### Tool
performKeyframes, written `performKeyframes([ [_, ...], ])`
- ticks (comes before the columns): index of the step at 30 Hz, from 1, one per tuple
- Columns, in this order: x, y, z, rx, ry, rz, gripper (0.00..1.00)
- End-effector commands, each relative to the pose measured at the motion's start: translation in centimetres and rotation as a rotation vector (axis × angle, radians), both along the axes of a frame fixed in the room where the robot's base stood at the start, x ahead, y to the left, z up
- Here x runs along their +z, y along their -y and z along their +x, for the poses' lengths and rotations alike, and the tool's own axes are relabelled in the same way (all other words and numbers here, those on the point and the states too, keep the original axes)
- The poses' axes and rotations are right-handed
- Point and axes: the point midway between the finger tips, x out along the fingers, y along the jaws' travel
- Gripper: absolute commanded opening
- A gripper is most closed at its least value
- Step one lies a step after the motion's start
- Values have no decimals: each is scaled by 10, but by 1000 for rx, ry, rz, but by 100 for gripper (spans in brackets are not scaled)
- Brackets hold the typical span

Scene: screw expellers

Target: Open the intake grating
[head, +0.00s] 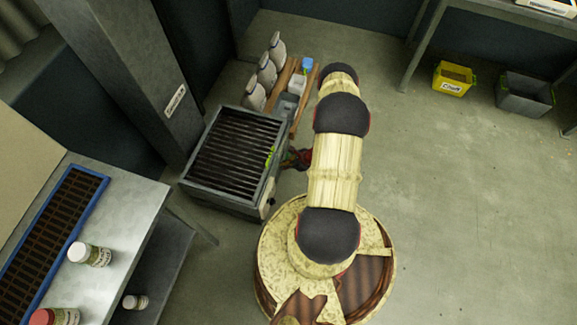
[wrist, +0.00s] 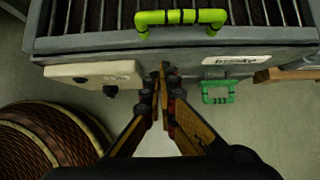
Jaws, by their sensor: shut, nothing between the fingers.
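The intake grating (head: 235,150) is a set of dark parallel bars in a grey metal frame on top of a box-shaped machine. It lies flat, level with the frame, in the head view. The wrist view shows its near bars (wrist: 105,14) at the top. A lime-green handle (wrist: 180,17) with black bands sits along its near edge; it also shows in the head view (head: 269,157). My gripper (wrist: 165,70) is shut and empty, in front of the machine's side, below the handle in the picture and apart from it. In the head view my arm partly hides the gripper.
A second, darker green handle (wrist: 217,94) hangs on the machine's side below a white label (wrist: 236,60). A pale control box (wrist: 93,75) with a black knob is at left. Grey-white bottles (head: 266,72) stand behind the machine. A steel table (head: 125,205) is at left.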

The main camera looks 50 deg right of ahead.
Motion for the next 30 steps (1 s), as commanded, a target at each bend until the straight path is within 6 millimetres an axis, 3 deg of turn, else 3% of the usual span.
performKeyframes([
  [1, -11, -3, 5, 2, 0, 1, 0],
  [7, -32, -10, 23, 3, 1, -1, 0],
  [10, -16, -11, 30, 2, 2, -2, 0],
  [16, -1, -16, 38, 2, 1, -1, 0],
  [30, 5, -17, 41, 1, 0, -1, 0],
])
